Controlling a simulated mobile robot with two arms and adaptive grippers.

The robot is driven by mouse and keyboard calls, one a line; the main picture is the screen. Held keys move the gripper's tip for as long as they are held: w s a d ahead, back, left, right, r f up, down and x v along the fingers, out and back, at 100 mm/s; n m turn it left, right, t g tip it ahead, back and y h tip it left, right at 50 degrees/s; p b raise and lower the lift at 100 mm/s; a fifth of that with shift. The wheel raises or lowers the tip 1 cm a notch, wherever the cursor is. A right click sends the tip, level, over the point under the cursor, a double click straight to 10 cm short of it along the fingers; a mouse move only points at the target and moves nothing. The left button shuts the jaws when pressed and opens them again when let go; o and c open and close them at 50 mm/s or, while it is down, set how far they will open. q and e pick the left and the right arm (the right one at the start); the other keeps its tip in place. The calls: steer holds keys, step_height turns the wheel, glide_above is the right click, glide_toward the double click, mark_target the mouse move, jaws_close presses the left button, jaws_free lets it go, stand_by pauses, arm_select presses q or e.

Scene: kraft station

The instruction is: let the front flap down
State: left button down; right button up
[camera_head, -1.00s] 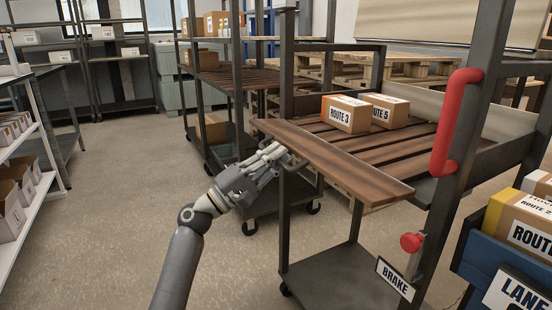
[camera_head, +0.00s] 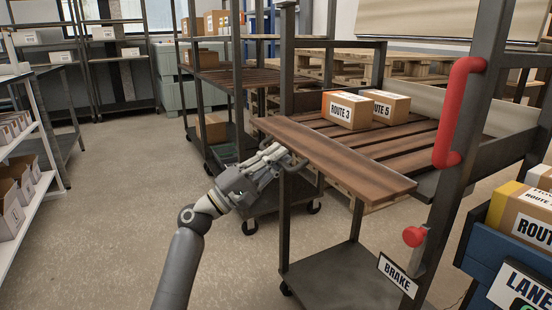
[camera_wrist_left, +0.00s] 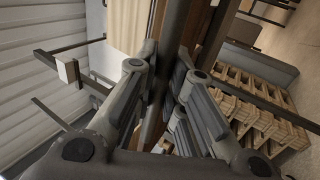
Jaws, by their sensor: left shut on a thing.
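The front flap (camera_head: 345,157) is a long brown wooden board along the near side of the cart's slatted deck (camera_head: 400,148). It is tilted, with its face partly toward me, and its far edge lies by the deck. My left gripper (camera_head: 287,160) is at the flap's left end, shut on a dark handle there. In the left wrist view my left gripper (camera_wrist_left: 165,85) has its fingers on either side of a dark bar, with brown wood behind it. My right gripper is not in view.
Two boxes, Route 3 (camera_head: 347,110) and Route 5 (camera_head: 387,106), stand on the deck. A red grab handle (camera_head: 458,112) and a red brake knob (camera_head: 414,236) are on the cart's right post. A blue bin (camera_head: 480,250) stands at right. The floor at left is clear.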

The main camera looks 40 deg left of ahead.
arm_select(q)
steer(key=c, duration=1.8)
jaws_free()
steer(key=shift+o, duration=0.2)
steer(key=shift+a, duration=0.1)
steer(key=v, duration=1.2)
